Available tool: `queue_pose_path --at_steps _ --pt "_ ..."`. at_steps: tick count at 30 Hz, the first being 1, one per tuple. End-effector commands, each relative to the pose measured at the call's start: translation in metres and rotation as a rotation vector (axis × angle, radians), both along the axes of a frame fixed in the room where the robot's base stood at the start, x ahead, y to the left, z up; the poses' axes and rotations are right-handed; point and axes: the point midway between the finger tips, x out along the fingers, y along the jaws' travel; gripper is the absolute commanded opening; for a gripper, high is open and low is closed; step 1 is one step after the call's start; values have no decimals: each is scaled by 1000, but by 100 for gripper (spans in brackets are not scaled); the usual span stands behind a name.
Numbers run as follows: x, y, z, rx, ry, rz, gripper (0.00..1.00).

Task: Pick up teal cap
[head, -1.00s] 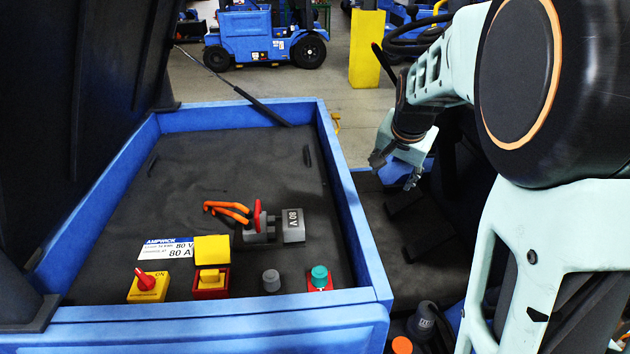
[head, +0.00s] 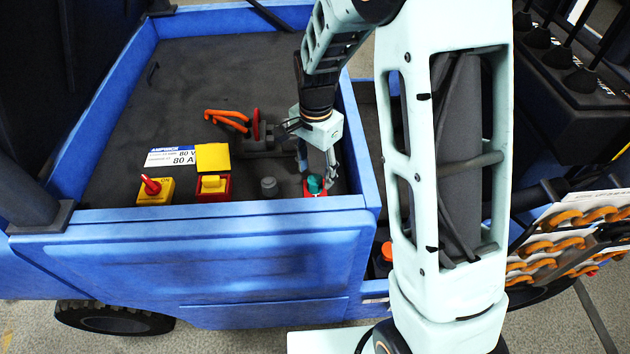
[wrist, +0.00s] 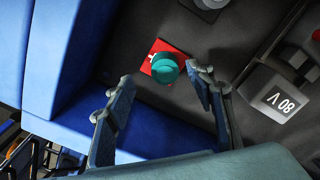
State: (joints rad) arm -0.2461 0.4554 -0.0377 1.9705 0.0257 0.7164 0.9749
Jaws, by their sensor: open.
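The teal cap (head: 315,184) is a short round cap on a red square base (head: 308,193) at the front right of the blue-walled compartment. In the wrist view the cap (wrist: 164,69) sits upright on the red plate (wrist: 152,55), just beyond the fingertips and between their lines. My gripper (wrist: 156,80) is open and empty, with one finger on each side. In the head view my gripper (head: 318,172) is low over the compartment, close to the cap, and one finger stands just right of it. I cannot tell whether a finger touches the cap.
The blue front wall (head: 230,215) and right wall (head: 360,150) stand close to the cap.

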Motion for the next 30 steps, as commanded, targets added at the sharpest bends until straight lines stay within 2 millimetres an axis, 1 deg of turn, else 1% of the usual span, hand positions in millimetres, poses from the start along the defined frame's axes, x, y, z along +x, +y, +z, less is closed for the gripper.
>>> queue_pose_path --at_steps 5,9,12,18,19,20,26,27,30 --pt "6 1 -22 -1 4 0 50" --pt "7 1 -39 -1 2 0 50" --pt "7 1 -44 0 1 0 50" --pt "7 1 -44 0 0 0 50" --pt "7 1 -44 0 0 0 48" --pt "7 1 -44 0 0 0 45" --pt "7 1 -44 0 0 0 23" --pt "7 1 -44 0 0 0 21" --pt "7 1 -44 0 0 0 21"
